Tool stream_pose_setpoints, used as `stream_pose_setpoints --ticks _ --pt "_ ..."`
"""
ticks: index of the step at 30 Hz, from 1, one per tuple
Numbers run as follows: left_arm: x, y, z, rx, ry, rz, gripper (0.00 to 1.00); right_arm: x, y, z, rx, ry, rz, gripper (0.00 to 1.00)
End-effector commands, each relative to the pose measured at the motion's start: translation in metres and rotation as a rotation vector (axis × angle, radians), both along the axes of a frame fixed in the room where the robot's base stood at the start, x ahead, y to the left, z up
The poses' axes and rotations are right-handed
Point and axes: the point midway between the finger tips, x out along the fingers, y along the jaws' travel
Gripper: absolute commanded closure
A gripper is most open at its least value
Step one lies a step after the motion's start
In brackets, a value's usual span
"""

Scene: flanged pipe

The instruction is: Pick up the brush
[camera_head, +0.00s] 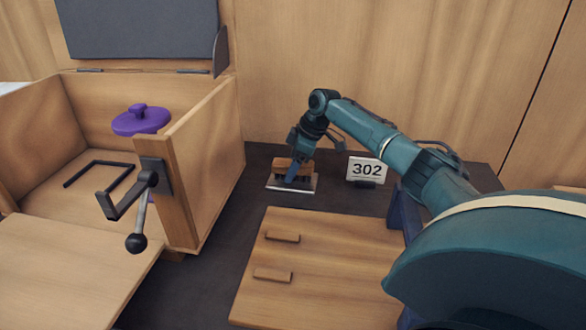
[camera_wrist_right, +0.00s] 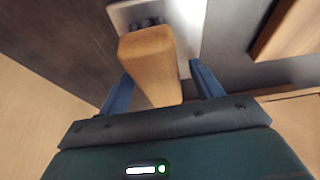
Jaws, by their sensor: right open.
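The brush (camera_head: 281,164) has a wooden body and dark bristles. It stands on a small white plate (camera_head: 278,187) on the dark surface at the back. My right gripper (camera_head: 293,176) is open at the brush, and a blue finger covers part of it. In the right wrist view the brush's wooden body (camera_wrist_right: 150,62) lies between the two spread blue fingers (camera_wrist_right: 160,88), with a visible gap at least on the right side. Some dark bristles show at its far end over the white plate (camera_wrist_right: 188,22). My left gripper is not in view.
A sign reading 302 (camera_head: 367,168) stands right of the brush. A wooden board (camera_head: 330,270) with two small handles lies in front. At left is an open wooden box (camera_head: 213,150) with a purple lid (camera_head: 141,121) and a dark crank (camera_head: 128,200). A wooden wall rises behind.

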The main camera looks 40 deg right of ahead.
Motion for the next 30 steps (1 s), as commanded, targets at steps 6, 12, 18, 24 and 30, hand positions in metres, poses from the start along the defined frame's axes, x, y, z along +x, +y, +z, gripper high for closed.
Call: stream_pose_setpoints --ticks 6,12,18,24,30 --pt "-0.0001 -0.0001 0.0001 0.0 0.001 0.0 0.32 0.0001 0.0001 -0.0005 0.001 -0.001 0.0 0.35" --pt "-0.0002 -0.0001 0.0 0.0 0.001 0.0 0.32 0.0002 0.0001 -0.0002 0.001 -0.001 0.0 0.45" --pt "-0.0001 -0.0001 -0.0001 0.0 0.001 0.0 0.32 0.0003 0.0001 -0.0001 0.001 -0.001 0.0 0.62" --pt "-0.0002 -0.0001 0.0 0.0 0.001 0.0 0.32 0.0002 0.0001 0.0 0.001 -0.001 0.0 0.78" --pt "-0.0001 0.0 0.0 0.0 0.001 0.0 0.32 0.0004 0.0001 0.0005 0.001 -0.002 0.0 0.85"
